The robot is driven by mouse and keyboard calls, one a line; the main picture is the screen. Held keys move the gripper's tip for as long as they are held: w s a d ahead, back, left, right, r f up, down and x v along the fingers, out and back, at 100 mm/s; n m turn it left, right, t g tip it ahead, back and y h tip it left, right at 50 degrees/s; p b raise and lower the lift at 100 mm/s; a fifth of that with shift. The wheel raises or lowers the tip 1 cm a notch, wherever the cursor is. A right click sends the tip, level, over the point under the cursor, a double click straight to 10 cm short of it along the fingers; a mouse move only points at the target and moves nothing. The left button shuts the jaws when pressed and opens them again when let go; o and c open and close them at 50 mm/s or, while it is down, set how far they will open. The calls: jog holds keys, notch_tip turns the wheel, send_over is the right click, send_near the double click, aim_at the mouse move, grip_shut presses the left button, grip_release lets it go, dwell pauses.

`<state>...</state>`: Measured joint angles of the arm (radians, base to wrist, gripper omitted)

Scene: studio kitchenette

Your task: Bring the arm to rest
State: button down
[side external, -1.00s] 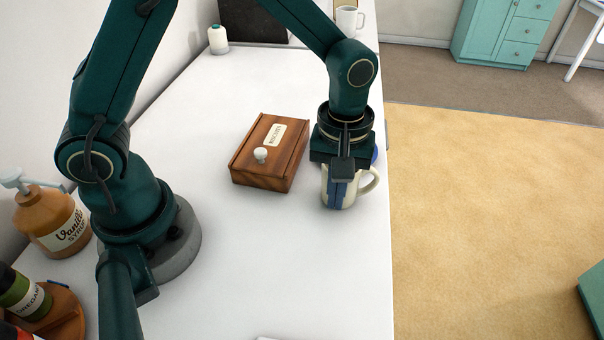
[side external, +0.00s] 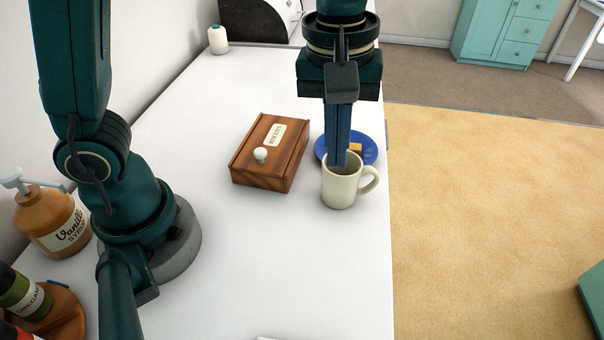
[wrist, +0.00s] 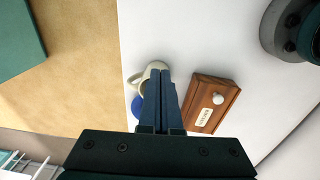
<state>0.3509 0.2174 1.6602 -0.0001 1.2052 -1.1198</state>
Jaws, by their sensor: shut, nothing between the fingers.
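My gripper (side external: 337,160) is shut and empty, pointing down. In the side external view its fingertips overlap the cream mug (side external: 341,190); the gripper is raised, and I cannot tell the exact gap above the mug. In the wrist view my gripper (wrist: 164,74) shows its blue fingers together, with the mug (wrist: 155,68) partly hidden behind them. The mug stands upright near the counter's right edge, handle to the right in the side external view. A blue plate (side external: 368,151) with a small golden-brown piece (side external: 355,148) on it lies behind the mug, partly hidden.
A wooden box (side external: 270,152) with a white knob stands left of the mug. A syrup bottle (side external: 52,222) and a wooden spice holder (side external: 66,308) are at the left.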

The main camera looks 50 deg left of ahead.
jog(key=s+a+r+m+t, duration=0.1)
jog(key=s+a+m+t, duration=0.4)
jog(key=s+a+m, duration=0.3)
jog(key=shift+s+a+r+m, duration=0.25)
jog(key=shift+s+a+m, duration=0.15)
jog(key=shift+a, duration=0.25)
dwell(0.5)
